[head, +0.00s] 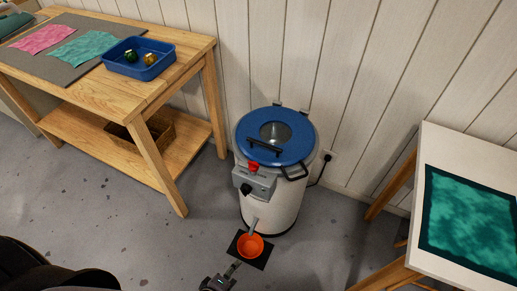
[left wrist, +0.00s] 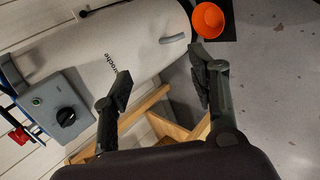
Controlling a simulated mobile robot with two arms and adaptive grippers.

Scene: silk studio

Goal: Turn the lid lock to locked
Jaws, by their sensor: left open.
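A white drum-shaped steamer (head: 270,208) with a blue lid (head: 303,140) stands on the floor by the wall. A small red lock piece (head: 253,167) sits at the lid's front edge, above a grey control box (head: 262,184) with a black knob (head: 245,189). In the left wrist view the red piece (left wrist: 18,136) is at the far left, beside the control box (left wrist: 66,105); its exact setting is too small to tell. My left gripper (head: 231,272) is low in front of the steamer, apart from it. In the left wrist view its fingers (left wrist: 160,85) are open and empty.
An orange bowl (head: 250,246) sits on a black mat (head: 239,257) under the spout (head: 253,226). A wooden workbench (head: 180,69) with a blue tray (head: 122,66) is at left. A white table (head: 435,157) with green cloth (head: 470,220) is at right.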

